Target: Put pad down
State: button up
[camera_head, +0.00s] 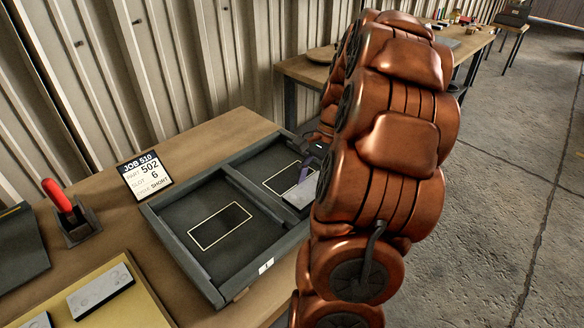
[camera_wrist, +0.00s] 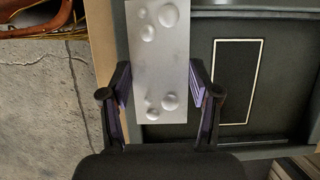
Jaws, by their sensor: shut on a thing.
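The pad (camera_wrist: 158,50) is a flat silver-grey plate with several round bumps on its face. My gripper (camera_wrist: 160,88) is shut on its two long sides in the wrist view. In the head view the pad (camera_head: 301,192) is over the right compartment of the dark tray (camera_head: 178,244), covering part of a white outlined rectangle (camera_head: 281,179). Whether it touches the tray floor I cannot tell. My arm hides most of my gripper and the right side of that compartment. The left compartment has its own white outline (camera_head: 220,226) and is empty.
A job card (camera_head: 145,175) reading part 502, slot 6, short stands behind the tray. A red-handled tool (camera_head: 62,203) stands at left. Another grey pad (camera_head: 100,291) lies on a yellow board (camera_head: 130,309) at front left. A ribbed wall is behind.

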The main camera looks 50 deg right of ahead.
jog(key=p, duration=0.3)
send_over(289, 178)
jog(key=d, duration=0.1)
jog(key=shift+d+f, duration=0.2)
jog(key=shift+f, duration=0.35)
jog(key=shift+f+p, duration=0.75)
jog(key=shift+f, duration=1)
jog(key=shift+f, duration=0.15)
jog(key=o, duration=1.4)
jog(key=b+v, duration=0.3)
jog(key=v, duration=0.9)
